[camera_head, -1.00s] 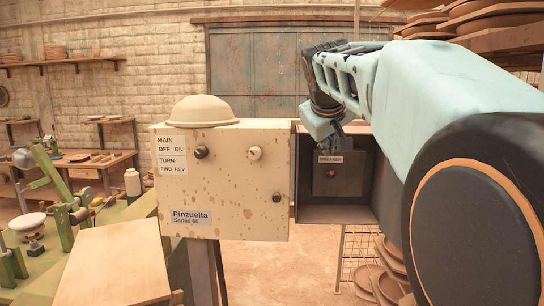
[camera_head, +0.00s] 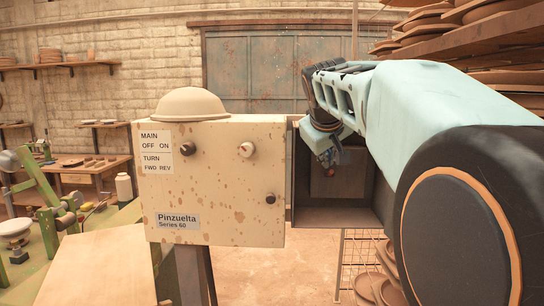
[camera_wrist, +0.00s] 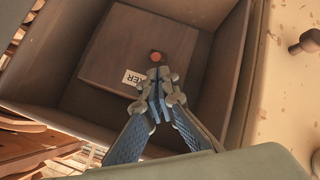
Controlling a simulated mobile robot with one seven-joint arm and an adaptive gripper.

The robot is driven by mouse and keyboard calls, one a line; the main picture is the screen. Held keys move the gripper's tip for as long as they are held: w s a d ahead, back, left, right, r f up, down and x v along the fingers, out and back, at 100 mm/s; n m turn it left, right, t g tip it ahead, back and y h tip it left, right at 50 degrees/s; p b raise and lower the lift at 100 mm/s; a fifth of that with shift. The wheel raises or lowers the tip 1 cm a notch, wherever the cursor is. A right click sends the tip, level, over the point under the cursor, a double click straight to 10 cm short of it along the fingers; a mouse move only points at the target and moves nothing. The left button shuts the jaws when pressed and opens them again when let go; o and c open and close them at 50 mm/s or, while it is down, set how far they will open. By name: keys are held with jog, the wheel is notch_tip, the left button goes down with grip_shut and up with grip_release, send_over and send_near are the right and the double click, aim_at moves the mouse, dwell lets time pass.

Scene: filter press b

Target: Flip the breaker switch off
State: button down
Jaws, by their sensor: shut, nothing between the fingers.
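The breaker is a dark brown box (camera_head: 348,186) with a small red part, set inside an open grey enclosure (camera_head: 340,216) right of the spotted cream cabinet. In the wrist view the breaker box (camera_wrist: 120,50) shows the round red part (camera_wrist: 157,57) and a white label (camera_wrist: 133,78), partly covered. My gripper (camera_wrist: 158,74) is shut and empty, its tips just below the red part in that view; I cannot tell whether they touch it. In the head view my gripper (camera_head: 328,160) hangs in front of the breaker, hiding its label.
The cream cabinet (camera_head: 215,185) carries knobs (camera_head: 187,149) and a bowl-shaped dome (camera_head: 189,104). The enclosure's side walls stand close around my gripper. A green machine (camera_head: 95,225) stands at the left.

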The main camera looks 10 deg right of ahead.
jog(key=shift+w+d+f, duration=0.25)
jog(key=shift+w+f, duration=0.2)
jog(key=shift+w, duration=0.05)
jog(key=shift+s, duration=0.1)
jog(key=shift+f+b, duration=0.25)
jog(key=shift+b, duration=0.6)
jog(key=shift+s+r, duration=0.1)
jog(key=shift+s, duration=0.05)
jog(key=shift+t+b, duration=0.3)
